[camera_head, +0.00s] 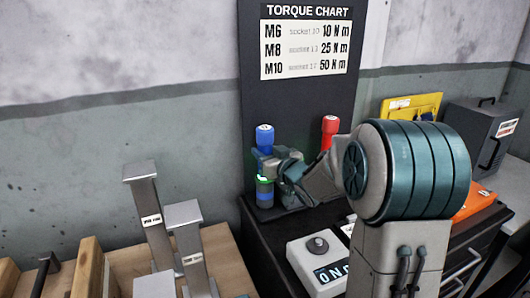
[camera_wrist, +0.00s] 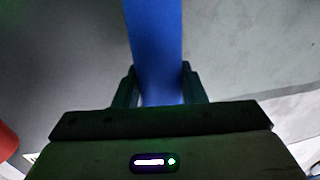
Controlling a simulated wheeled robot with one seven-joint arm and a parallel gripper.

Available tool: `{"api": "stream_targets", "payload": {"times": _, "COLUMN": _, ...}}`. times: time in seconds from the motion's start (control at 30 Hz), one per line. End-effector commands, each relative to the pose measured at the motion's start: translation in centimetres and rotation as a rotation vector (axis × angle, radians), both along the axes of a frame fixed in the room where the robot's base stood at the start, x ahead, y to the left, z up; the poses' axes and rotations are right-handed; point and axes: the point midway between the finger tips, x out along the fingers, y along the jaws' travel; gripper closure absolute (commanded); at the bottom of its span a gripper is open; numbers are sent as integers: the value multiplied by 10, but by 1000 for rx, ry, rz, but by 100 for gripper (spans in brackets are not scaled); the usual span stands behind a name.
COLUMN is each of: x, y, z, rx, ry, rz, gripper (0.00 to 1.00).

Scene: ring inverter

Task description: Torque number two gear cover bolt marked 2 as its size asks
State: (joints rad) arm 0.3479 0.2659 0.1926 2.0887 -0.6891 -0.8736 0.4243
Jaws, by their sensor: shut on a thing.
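My gripper (camera_head: 262,167) is at the blue-topped tool (camera_head: 264,136), which stands upright in front of the dark chart board. In the wrist view the blue shaft of the tool (camera_wrist: 157,45) runs between both fingers, and my gripper (camera_wrist: 160,88) is shut on it. The torque chart (camera_head: 306,50) reads M6 socket 10, 10 N m; M8 socket 13, 25 N m; M10 socket, number hard to read, 50 N m. A setting box (camera_head: 318,262) with a knob and a digital display, partly hidden by my arm, sits on the dark cabinet. No gear cover or numbered bolt is recognizable.
A red-topped tool (camera_head: 330,130) stands right of the blue one, close to my arm. Grey labelled posts (camera_head: 149,220) rise from a wooden bench (camera_head: 226,262) at lower left. A yellow case (camera_head: 412,106) and a dark grey box (camera_head: 480,132) are at right.

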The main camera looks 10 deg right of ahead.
Motion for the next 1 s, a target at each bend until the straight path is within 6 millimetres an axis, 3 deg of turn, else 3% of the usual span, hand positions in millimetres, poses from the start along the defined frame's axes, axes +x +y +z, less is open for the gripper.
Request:
{"api": "stream_targets", "payload": {"times": 0.6, "x": 0, "y": 0, "z": -3, "rx": 0, "ry": -5, "rz": 1, "gripper": 92}}
{"api": "stream_targets", "payload": {"times": 0.63, "x": 0, "y": 0, "z": -2, "rx": 0, "ry": -5, "rz": 1, "gripper": 57}}
{"api": "stream_targets", "payload": {"times": 0.7, "x": 0, "y": 0, "z": -2, "rx": 0, "ry": -4, "rz": 1, "gripper": 38}}
{"api": "stream_targets", "payload": {"times": 1.0, "x": -1, "y": 0, "z": -6, "rx": 0, "ry": 4, "rz": -1, "gripper": 38}}
